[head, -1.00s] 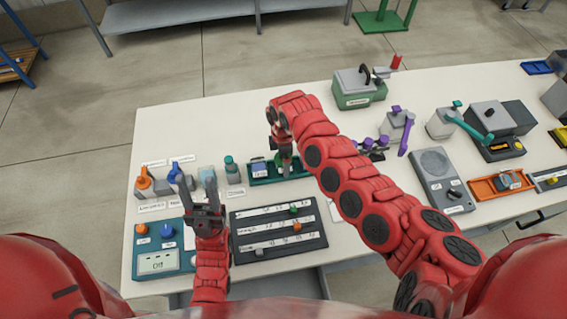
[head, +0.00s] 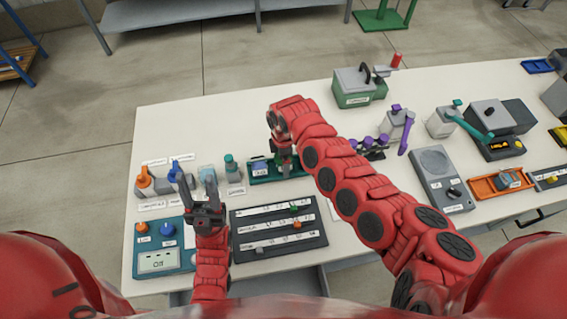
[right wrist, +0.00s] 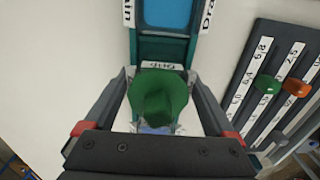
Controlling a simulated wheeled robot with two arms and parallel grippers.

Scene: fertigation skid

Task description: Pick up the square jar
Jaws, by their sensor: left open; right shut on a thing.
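My right gripper (head: 284,166) points down at the right part of a green tray (head: 302,170). In the right wrist view its fingers stand on both sides of a green-topped jar (right wrist: 158,95), and it is shut on that. The jar's body is mostly hidden below its top, so I cannot tell if it is square, or if it touches the tray. A blue square patch (right wrist: 167,13) shows on the tray, left of the gripper in the head view. My left gripper (head: 198,186) is open and empty above the teal control box and black slider panel.
The teal box (head: 155,260) has a display reading "On". The slider panel (head: 280,240) lies near the front edge. Orange (head: 144,179) and blue (head: 175,173) knobs and a teal-capped bottle (head: 231,170) stand at left. A green machine (head: 358,90) stands behind; the table's back left is clear.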

